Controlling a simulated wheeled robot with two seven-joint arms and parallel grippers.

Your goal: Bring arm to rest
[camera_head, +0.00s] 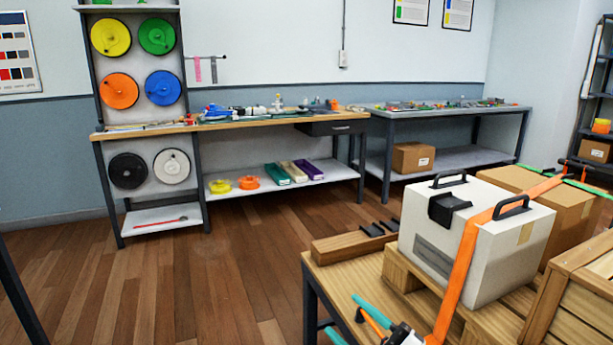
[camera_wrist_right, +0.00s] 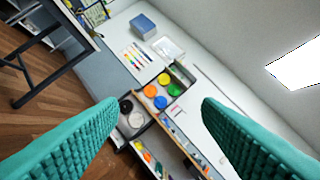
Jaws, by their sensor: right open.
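My right gripper (camera_head: 345,314) shows at the bottom of the head view, in front of the wooden table (camera_head: 335,272). Its two teal fingers also show in the right wrist view (camera_wrist_right: 160,108), wide apart with nothing between them. My left gripper is in neither view. A white case (camera_head: 430,238) with black handles stands on a wooden pallet (camera_head: 405,272), and an orange strap (camera_head: 466,262) runs over it.
A wooden beam (camera_head: 345,247) lies along the table, left of the case. Cardboard boxes (camera_head: 565,212) stand behind it, and a wooden crate (camera_head: 580,300) is at right. A long workbench (camera_head: 260,121) and spool rack line the far wall. The floor at left is clear.

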